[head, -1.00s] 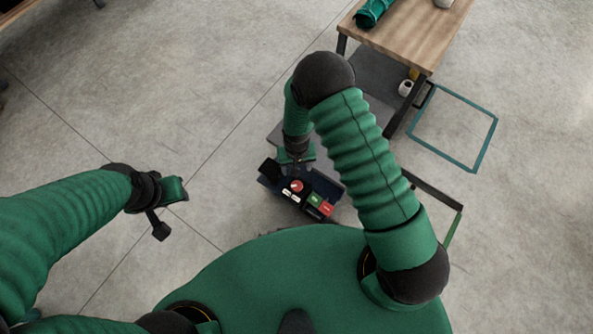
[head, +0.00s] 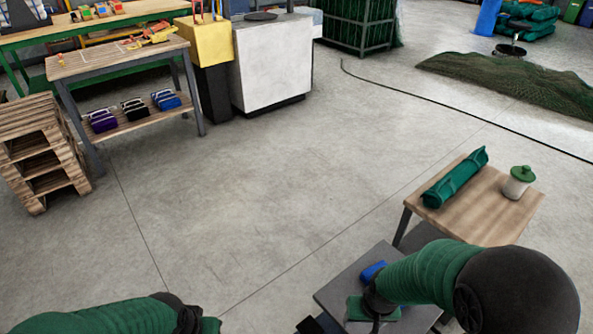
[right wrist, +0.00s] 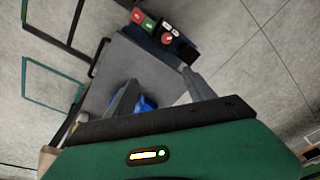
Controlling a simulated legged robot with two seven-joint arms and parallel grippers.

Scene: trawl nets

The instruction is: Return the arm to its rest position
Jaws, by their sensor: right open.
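My right arm comes in from the lower right of the head view. Its gripper (head: 375,312) is low in that view, over the near part of a grey cart top (head: 338,288), its fingers mostly cut off or hidden. In the right wrist view the two dark fingers of the right gripper (right wrist: 160,85) stand apart with nothing held between them. A blue object (head: 373,271) lies on the grey top; it also shows beside a finger in the right wrist view (right wrist: 147,103). My left gripper (head: 207,325) is only partly visible at the bottom edge; its fingers are out of sight.
A control box (right wrist: 167,38) with red and green buttons sits at the grey top's edge. A wooden table (head: 480,205) carries a green roll (head: 456,177) and a white jar with green lid (head: 518,182). Pallets (head: 40,150) and a workbench (head: 120,50) stand left. The middle floor is clear.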

